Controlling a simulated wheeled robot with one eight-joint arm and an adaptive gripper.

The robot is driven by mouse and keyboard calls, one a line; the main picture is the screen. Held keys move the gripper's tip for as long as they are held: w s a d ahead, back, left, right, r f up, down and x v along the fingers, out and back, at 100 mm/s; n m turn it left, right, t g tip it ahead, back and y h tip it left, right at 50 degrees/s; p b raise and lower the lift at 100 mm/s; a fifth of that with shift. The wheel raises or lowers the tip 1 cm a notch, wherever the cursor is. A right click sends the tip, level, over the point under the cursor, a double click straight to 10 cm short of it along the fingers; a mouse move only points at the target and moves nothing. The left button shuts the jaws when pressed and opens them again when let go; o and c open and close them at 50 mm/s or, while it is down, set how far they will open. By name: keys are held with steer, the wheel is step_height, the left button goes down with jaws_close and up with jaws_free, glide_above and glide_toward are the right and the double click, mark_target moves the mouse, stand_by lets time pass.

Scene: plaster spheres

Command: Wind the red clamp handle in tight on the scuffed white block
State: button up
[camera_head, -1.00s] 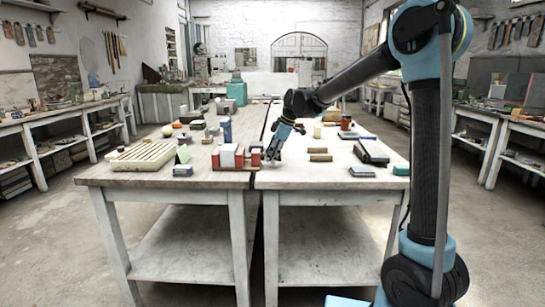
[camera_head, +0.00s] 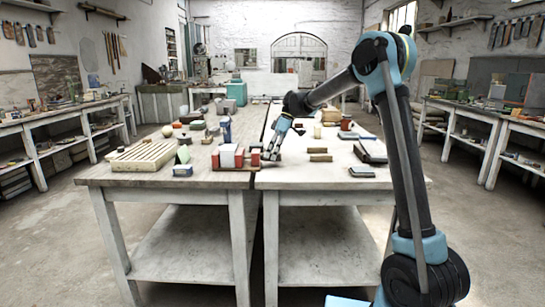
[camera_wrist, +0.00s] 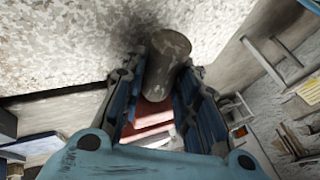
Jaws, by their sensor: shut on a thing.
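The red clamp (camera_head: 215,161) lies at the front edge of the bench, with the white block (camera_head: 228,158) between its red parts in the head view. My gripper (camera_head: 269,155) is at the clamp's right end. In the wrist view my gripper (camera_wrist: 160,90) has its blue fingers on both sides of a mottled grey-brown cylinder (camera_wrist: 165,62), which looks like the clamp handle, and is shut on it. A red part (camera_wrist: 150,112) shows beyond the cylinder, with a pale surface below it. The block's contact with the clamp face is too small to tell.
Tan blocks (camera_head: 320,157) and a dark flat box (camera_head: 370,152) lie to the right. A dark gap between the tables runs beside my gripper.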

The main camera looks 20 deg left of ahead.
steer(key=shift+w+a+m+g, duration=0.1)
steer(key=shift+w+m+g, duration=0.2)
steer(key=shift+g, duration=0.7)
steer(key=shift+f, duration=0.1)
steer(key=o, duration=1.1)
steer(key=shift+c, duration=0.2)
steer(key=shift+s, duration=0.1)
step_height(320, 180, up, 10)
steer(key=shift+f, duration=0.1)
